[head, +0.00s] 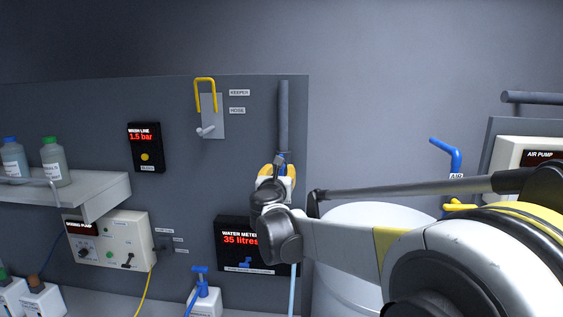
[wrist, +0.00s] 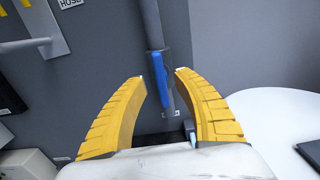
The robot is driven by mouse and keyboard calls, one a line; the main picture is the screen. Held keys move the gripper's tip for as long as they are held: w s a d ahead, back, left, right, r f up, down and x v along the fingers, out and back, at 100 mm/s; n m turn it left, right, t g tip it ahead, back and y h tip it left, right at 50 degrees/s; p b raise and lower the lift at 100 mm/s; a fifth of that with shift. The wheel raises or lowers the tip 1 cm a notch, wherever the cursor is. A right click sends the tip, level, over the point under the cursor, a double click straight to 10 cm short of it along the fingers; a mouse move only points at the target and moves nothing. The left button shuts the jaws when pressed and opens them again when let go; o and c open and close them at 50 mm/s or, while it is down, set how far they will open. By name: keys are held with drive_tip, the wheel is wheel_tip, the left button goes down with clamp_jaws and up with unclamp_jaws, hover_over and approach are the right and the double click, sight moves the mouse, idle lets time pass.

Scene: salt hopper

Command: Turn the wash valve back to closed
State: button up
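In the wrist view a blue lever handle (wrist: 159,70), which I take for the wash valve's, lies lengthwise along a grey vertical pipe (wrist: 150,22). My gripper (wrist: 161,77) is open, with a yellow finger on each side of the handle. A gap shows on both sides, and how far the handle is from the fingertips in depth I cannot tell. In the head view my gripper (head: 277,172) is at the lower end of the grey pipe (head: 284,110) and hides the valve. The wash line display (head: 144,147) reads 1.5 bar.
The water meter (head: 236,250) reads 35 litres, partly behind my arm. A yellow keeper (head: 205,92) and a hose hook are left of the pipe. A shelf (head: 90,195) with bottles juts out at left. A white round vessel (head: 360,217) and a blue air handle (head: 448,152) stand right.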

drive_tip(key=shift+w+d+p, duration=0.1)
drive_tip(key=shift+w+p, duration=0.35)
drive_tip(key=shift+w, duration=1.95)
drive_tip(key=shift+s, duration=0.1)
clamp_jaws()
drive_tip(key=m+b, duration=0.2)
drive_tip(key=m, duration=0.1)
drive_tip(key=m+b, duration=0.1)
drive_tip(key=shift+d+f+m, duration=0.1)
drive_tip(key=shift+d+m, duration=0.2)
drive_tip(key=m, duration=0.1)
drive_tip(key=m+b, duration=0.1)
drive_tip(key=m, duration=0.1)
drive_tip(key=m+b, duration=0.1)
drive_tip(key=shift+d+f+m, duration=0.15)
drive_tip(key=shift+d+m, duration=0.1)
drive_tip(key=shift+m, duration=0.05)
drive_tip(key=m, duration=0.2)
drive_tip(key=m+b, duration=0.1)
drive_tip(key=m, duration=0.1)
drive_tip(key=shift+d+f+b, duration=0.15)
drive_tip(key=shift+f+b, duration=0.05)
drive_tip(key=shift+b, duration=0.1)
drive_tip(key=shift+f+m+b, duration=0.2)
drive_tip(key=shift+m+b, duration=0.3)
drive_tip(key=shift+m, duration=1.5)
